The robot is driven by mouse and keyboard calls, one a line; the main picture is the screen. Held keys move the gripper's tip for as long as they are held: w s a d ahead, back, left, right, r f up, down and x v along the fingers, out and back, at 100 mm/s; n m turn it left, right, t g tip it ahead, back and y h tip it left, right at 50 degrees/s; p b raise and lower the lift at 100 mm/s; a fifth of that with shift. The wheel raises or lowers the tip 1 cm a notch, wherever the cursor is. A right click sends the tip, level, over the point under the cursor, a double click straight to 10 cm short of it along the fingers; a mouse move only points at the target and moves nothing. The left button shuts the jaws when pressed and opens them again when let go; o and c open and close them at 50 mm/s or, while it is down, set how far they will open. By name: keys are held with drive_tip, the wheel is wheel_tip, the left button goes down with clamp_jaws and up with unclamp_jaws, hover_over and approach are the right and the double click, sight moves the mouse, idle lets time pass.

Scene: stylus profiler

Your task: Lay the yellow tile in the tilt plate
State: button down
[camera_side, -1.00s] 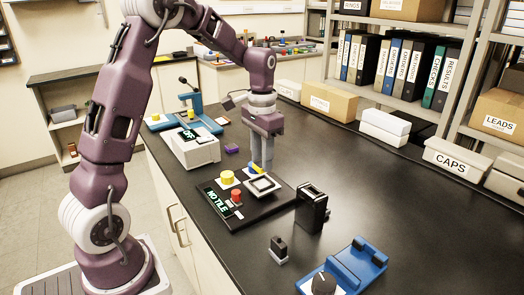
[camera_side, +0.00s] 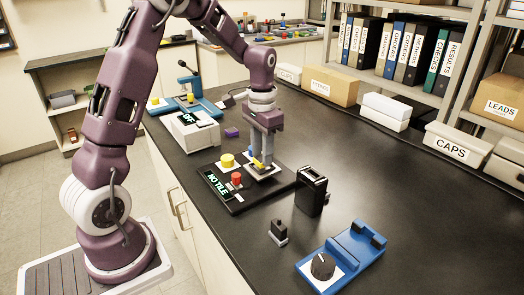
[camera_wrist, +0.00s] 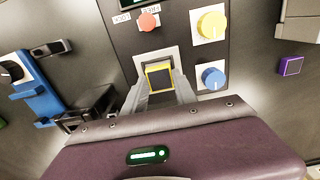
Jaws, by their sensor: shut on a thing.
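The yellow tile (camera_side: 258,163) is between the fingertips of my gripper (camera_side: 262,160), over the tilt plate (camera_side: 270,174) in the side view. In the wrist view the tile (camera_wrist: 159,66) shows a yellow border around a dark middle, between the fingers of my gripper (camera_wrist: 162,84). The pale rim of the tilt plate (camera_wrist: 172,53) shows around and beyond it. I cannot tell whether the tile touches the plate. The fingers hide part of the plate in the side view.
The plate's black base carries a yellow knob (camera_side: 227,160), a red button (camera_side: 236,179) and a display (camera_side: 216,184) reading "NO TILE". A blue knob (camera_wrist: 212,78) shows in the wrist view. A black holder (camera_side: 311,190) stands to the right; a purple block (camera_side: 231,132) lies behind.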

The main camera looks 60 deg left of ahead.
drive_tip(key=shift+f, duration=0.2)
drive_tip(key=shift+f, duration=0.5)
drive_tip(key=c, duration=0.9)
unclamp_jaws()
drive_tip(key=shift+c, duration=0.5)
drive_tip(key=shift+r, duration=3.55)
wheel_tip(320, 180, up, 7)
